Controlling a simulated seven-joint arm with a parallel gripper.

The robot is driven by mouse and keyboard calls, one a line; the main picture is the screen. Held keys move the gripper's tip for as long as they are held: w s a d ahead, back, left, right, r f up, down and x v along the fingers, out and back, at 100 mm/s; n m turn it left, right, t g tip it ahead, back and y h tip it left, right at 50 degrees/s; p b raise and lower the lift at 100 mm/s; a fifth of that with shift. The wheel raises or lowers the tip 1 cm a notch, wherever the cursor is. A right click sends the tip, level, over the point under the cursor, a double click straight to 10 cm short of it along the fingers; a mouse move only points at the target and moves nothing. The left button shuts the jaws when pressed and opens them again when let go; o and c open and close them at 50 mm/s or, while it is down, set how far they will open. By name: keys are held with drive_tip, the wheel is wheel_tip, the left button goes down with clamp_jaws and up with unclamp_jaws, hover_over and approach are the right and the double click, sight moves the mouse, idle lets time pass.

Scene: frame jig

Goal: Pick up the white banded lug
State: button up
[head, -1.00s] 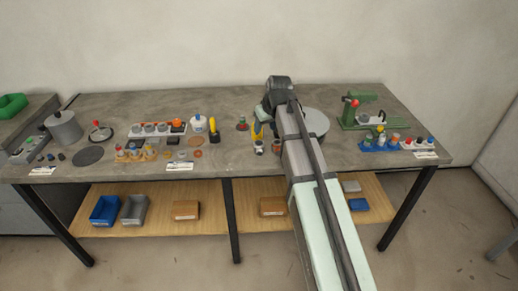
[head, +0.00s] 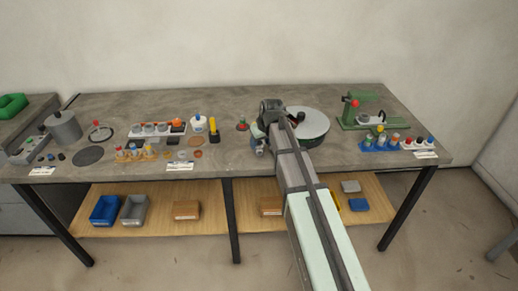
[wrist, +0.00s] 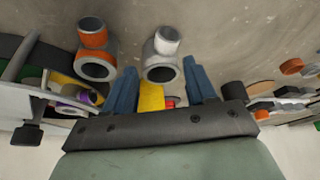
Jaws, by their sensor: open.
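The white banded lug (wrist: 163,55) is a grey elbow-shaped piece with a pale band at its upper end. In the wrist view it lies just beyond my fingertips, roughly in line with the gap between them. My gripper (wrist: 163,82) is open, its two blue fingers apart, and I see no lug held in it. An orange banded lug (wrist: 95,50) of similar shape sits to the left of the white one, outside the left finger. In the head view the white lug is small near the bench's front edge, and my arm hides the orange one.
A white-rimmed turntable (head: 312,124) stands right behind my arm. A green press (head: 366,112) and a blue rack (head: 392,145) are farther right. A yellow-black item (head: 214,130) and several small parts stand to the left on the bench (head: 340,95).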

drive_tip(key=shift+x, duration=1.3)
drive_tip(key=shift+c, duration=0.4)
drive_tip(key=c, duration=0.7)
drive_tip(key=shift+r, duration=0.1)
